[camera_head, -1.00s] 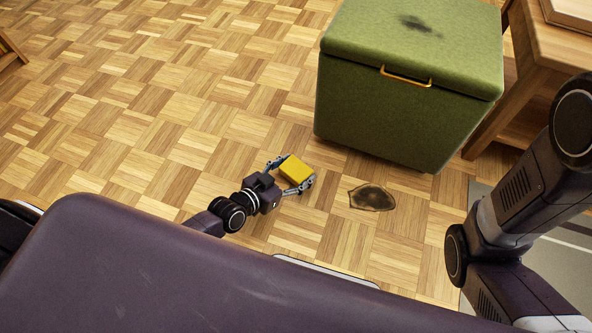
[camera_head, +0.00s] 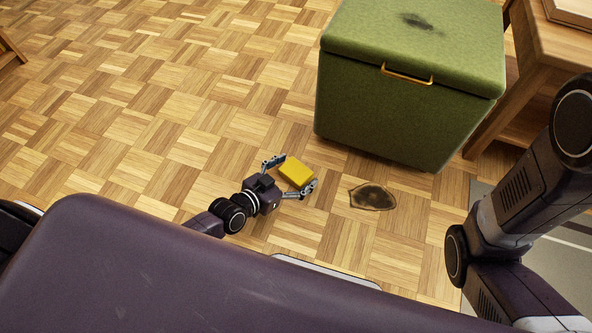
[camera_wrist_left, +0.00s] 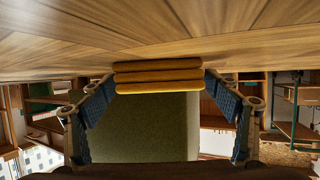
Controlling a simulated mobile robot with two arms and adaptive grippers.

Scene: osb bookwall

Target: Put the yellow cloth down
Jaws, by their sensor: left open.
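The yellow cloth (camera_head: 297,170), a small folded block, is at the parquet floor in front of the green box. In the left wrist view the cloth (camera_wrist_left: 158,76) shows as stacked folds against the floor, which fills the top of that view. My left gripper (camera_head: 290,175) is low over the floor with its fingers spread on either side of the cloth. The left wrist view shows the open fingers (camera_wrist_left: 160,100), with small gaps at the cloth's sides. My right arm shows at the right of the head view, but its gripper is out of view.
The green lidded box (camera_head: 390,125) with a gold handle stands just behind the cloth, with a dark smudge on its lid. A dark stain (camera_head: 372,197) lies on the floor right of the cloth. A wooden table (camera_head: 545,60) stands at right.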

